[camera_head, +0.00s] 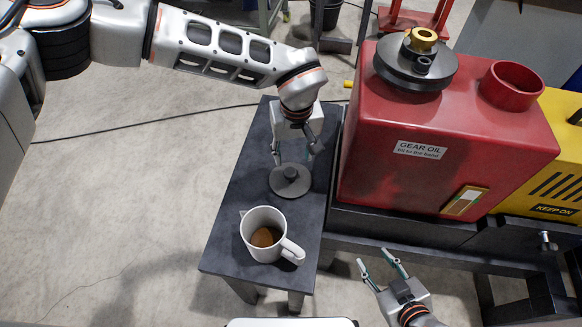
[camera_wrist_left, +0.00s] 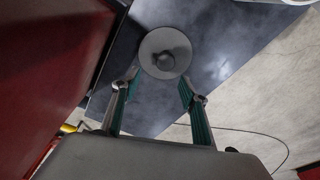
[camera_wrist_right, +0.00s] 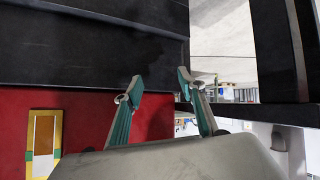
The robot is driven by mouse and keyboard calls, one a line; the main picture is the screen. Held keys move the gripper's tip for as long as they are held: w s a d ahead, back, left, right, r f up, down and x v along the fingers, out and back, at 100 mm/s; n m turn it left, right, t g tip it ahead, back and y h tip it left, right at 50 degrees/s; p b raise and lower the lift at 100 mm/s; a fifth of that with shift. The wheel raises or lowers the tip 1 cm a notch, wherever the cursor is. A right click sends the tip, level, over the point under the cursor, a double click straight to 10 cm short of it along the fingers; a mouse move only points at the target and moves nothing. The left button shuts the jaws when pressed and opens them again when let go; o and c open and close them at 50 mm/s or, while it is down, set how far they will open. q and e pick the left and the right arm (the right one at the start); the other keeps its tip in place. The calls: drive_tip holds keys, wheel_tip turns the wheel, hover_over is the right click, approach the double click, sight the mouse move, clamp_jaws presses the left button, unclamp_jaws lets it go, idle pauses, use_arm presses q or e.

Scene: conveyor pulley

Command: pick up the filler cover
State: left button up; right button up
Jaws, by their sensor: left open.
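The filler cover (camera_head: 290,182), a grey round disc with a dark knob in its middle, lies flat on a small dark table (camera_head: 238,195). In the left wrist view the cover (camera_wrist_left: 165,52) shows just beyond the fingertips. My left gripper (camera_head: 296,152) is open, pointing down at the cover, with a fingertip to either side of the knob in the picture. It also shows in the left wrist view (camera_wrist_left: 160,86); I cannot tell whether it touches the cover. My right gripper (camera_head: 373,258) is open and empty at the lower right, also in the right wrist view (camera_wrist_right: 159,78).
A white mug (camera_head: 256,222) with brown liquid stands on the table near the cover. Right of the table is a red gear oil tank (camera_head: 440,180) with an open filler neck (camera_head: 512,85) and a dark disc (camera_head: 400,72) on top. Floor at left is clear except for a cable.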

sight(290, 172)
use_arm(q)
drive_tip(key=shift+f, duration=0.8)
drive_tip(key=shift+s+a+f, duration=0.1)
drive_tip(key=shift+a+f, duration=0.05)
drive_tip(key=shift+f, duration=0.4)
drive_tip(key=f, duration=0.3)
drive_tip(key=shift+s+a+f+b, duration=0.25)
drive_tip(key=shift+s+b, duration=0.05)
drive_tip(key=shift+b, duration=0.1)
drive_tip(key=shift+w+f, duration=0.15)
drive_tip(key=shift+f, duration=0.55)
drive_tip(key=shift+r, duration=0.1)
drive_tip(key=c, duration=1.1)
clamp_jaws()
use_arm(e)
drive_tip(key=shift+s+a+r, duration=0.1)
drive_tip(key=shift+a+r, duration=0.1)
drive_tip(key=shift+a, duration=0.2)
